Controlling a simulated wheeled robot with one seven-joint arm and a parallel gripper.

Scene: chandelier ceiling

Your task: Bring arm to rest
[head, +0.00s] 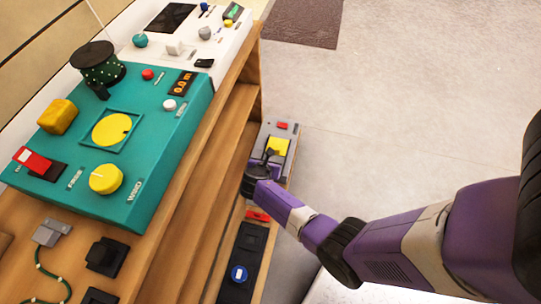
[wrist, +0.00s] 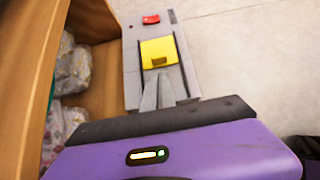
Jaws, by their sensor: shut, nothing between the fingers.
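My purple arm reaches in from the right in the head view. My gripper (head: 268,155) is low beside the wooden bench, over a grey box (head: 265,136) with a yellow square panel (head: 278,147) and a red button. In the wrist view my gripper (wrist: 158,78) shows its grey fingers together, with nothing between them.
A wooden bench (head: 245,95) with shelves stands at the left, bearing a teal console (head: 75,140) with knobs and a spool (head: 97,63). A black unit (head: 246,245) with a blue button sits below the gripper. Clear bags (wrist: 72,70) lie on a shelf. Floor at right is open.

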